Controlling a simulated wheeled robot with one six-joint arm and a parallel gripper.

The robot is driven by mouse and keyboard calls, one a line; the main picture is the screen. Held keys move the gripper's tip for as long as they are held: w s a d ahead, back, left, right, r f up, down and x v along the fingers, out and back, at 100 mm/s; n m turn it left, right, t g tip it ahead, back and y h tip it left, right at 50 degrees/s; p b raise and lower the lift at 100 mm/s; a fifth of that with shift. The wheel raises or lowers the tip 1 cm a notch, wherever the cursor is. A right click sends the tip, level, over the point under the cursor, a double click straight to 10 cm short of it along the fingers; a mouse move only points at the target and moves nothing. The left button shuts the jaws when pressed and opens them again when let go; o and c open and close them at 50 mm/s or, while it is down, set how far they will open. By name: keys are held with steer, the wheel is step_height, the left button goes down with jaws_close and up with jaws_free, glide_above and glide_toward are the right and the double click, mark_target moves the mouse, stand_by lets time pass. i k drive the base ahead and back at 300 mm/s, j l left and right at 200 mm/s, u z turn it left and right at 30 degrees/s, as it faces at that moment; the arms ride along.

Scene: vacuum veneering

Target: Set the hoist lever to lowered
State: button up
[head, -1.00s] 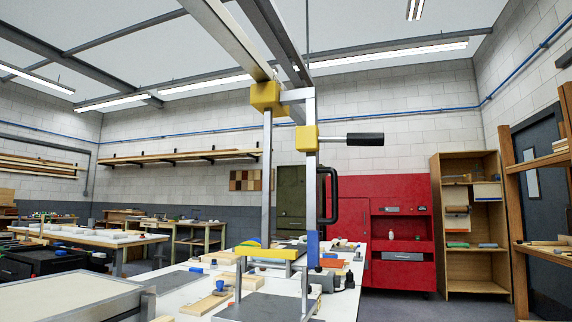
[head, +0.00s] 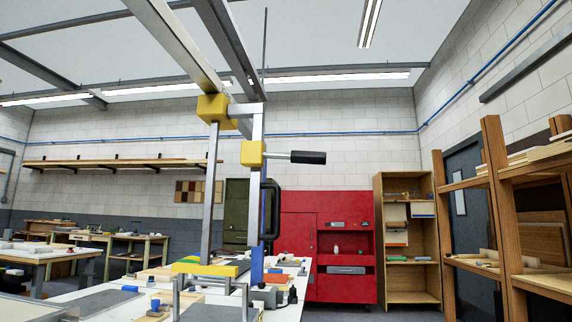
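The hoist lever (head: 308,157) is a black grip on a thin metal rod. It sticks out roughly level to the right from a yellow block (head: 252,154) on the grey upright post (head: 257,128). A second yellow block (head: 213,108) sits higher, where another post meets the overhead beam. A yellow bar (head: 205,268) on grey legs is low on the hoist frame above the white worktable (head: 91,298). My gripper is not in view, so its distance from the lever does not show.
A red cabinet (head: 297,222) and an open wooden shelf unit (head: 413,263) stand along the back wall. A timber rack (head: 495,190) is at the right. Small tools and wood pieces lie on the worktable. Open floor shows between the shelf unit and the rack.

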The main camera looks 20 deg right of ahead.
mark_target(299, 156)
steer(key=i+l+z, duration=0.15)
steer(key=l+z, duration=0.3)
steer(key=i+l+z, duration=0.15)
steer(key=z, duration=0.25)
steer(key=i, duration=0.1)
